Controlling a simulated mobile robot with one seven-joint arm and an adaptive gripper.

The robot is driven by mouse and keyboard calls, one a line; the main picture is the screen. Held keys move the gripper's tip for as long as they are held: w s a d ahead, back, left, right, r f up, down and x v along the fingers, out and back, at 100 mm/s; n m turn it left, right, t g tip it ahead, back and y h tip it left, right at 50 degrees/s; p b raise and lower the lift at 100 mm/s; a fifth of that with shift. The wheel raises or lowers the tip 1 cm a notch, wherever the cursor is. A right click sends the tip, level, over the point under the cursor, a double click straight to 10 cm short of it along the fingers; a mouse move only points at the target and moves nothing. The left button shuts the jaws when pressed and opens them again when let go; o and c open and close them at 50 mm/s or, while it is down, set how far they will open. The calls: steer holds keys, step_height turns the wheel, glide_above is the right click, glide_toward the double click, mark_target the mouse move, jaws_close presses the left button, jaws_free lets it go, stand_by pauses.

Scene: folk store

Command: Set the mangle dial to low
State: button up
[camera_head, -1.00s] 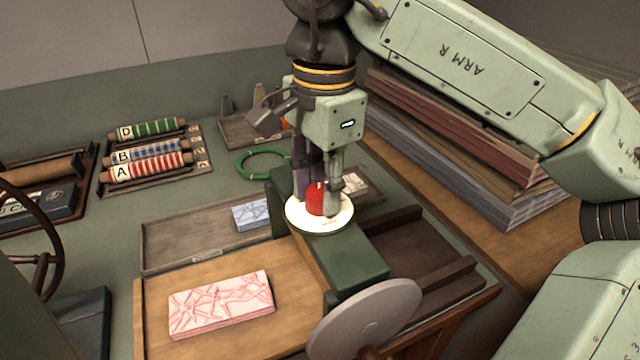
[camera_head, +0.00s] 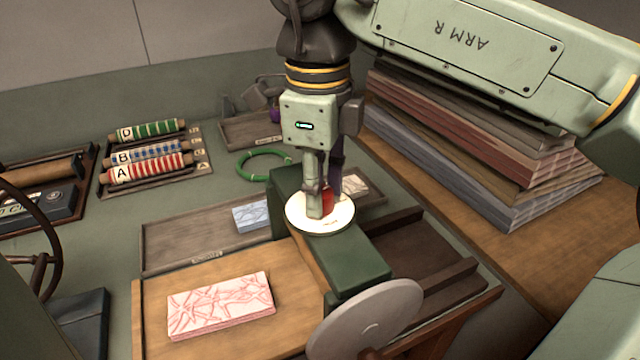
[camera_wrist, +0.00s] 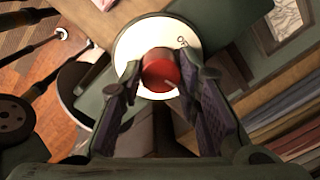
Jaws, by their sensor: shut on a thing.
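The mangle dial is a red knob (camera_head: 328,199) on a round cream plate (camera_head: 301,222), on top of the green mangle housing (camera_head: 360,268). My gripper (camera_head: 321,206) points down and is shut on the red knob, its fingers covering most of it in the head view. In the wrist view, the red knob (camera_wrist: 160,72) sits between my two fingers, with the cream plate (camera_wrist: 140,42) around it. Dark lettering shows at the plate's edge, but I cannot read it surely. The knob's pointer setting is not clear.
A grey wheel (camera_head: 365,320) stands at the front of the mangle. A pink-patterned block (camera_head: 220,305) lies on the wooden board to the left. A blue block (camera_head: 252,216) and a green ring (camera_head: 264,163) lie behind. Stacked boards (camera_head: 480,150) stand at right.

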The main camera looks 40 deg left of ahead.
steer(key=shift+m, duration=1.2)
steer(key=o, duration=1.2)
steer(key=shift+c, duration=0.2)
step_height(320, 180, up, 8)
steer(key=shift+s+f, duration=0.15)
steer(key=shift+f, duration=0.1)
